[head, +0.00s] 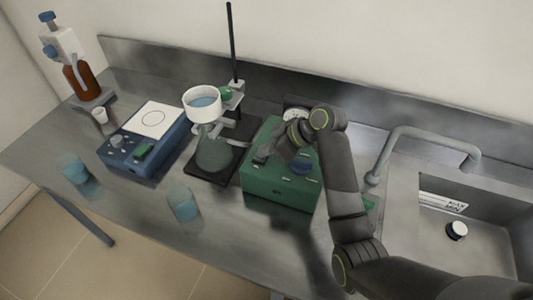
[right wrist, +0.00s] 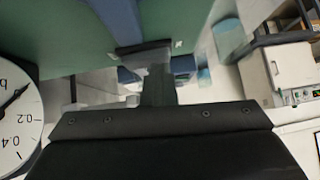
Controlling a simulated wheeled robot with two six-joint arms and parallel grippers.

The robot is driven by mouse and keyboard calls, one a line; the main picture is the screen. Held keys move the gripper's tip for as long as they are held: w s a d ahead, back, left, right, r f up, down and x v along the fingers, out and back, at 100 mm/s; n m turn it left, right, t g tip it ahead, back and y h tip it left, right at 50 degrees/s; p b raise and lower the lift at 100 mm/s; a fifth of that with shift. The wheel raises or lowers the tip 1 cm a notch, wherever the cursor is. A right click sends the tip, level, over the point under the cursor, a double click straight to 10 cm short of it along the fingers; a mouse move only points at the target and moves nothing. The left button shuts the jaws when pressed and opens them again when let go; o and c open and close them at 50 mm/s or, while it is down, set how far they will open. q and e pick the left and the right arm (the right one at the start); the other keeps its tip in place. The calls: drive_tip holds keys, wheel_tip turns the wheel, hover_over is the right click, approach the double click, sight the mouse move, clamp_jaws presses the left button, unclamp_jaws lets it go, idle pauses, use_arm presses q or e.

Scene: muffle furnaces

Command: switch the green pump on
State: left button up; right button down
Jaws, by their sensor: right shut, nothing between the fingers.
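The green pump (head: 262,190) is a green box in the middle of the bench. A dark blue knob-like part (head: 302,167) and small pale markings show on its top. My right gripper (head: 260,156) is shut and empty, over the left part of the pump's top; I cannot tell whether it touches. My right arm and gripper hide much of the top, and I cannot make out the switch. In the right wrist view the pump's green surface (right wrist: 70,35) lies close to the gripper (right wrist: 146,47), and a dial gauge (right wrist: 15,118) stands at the left edge. My left gripper is out of view.
Left of the pump stand a flask (head: 214,154) with a white funnel (head: 203,104) and a black upright rod (head: 232,45). A sink with a tap (head: 425,140) is at right.

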drive_tip(key=shift+s+p, duration=0.3)
drive_tip(key=shift+s, duration=0.05)
drive_tip(key=shift+s+r, duration=0.2)
drive_tip(key=shift+s, duration=0.05)
drive_tip(key=shift+w, duration=0.1)
drive_tip(key=shift+w+d+f, duration=0.1)
drive_tip(key=shift+w+f, duration=0.05)
drive_tip(key=shift+w, duration=0.6)
drive_tip(key=shift+w+d+r, duration=0.15)
drive_tip(key=shift+r, duration=0.15)
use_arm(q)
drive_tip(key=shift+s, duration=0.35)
use_arm(e)
drive_tip(key=shift+w, duration=0.1)
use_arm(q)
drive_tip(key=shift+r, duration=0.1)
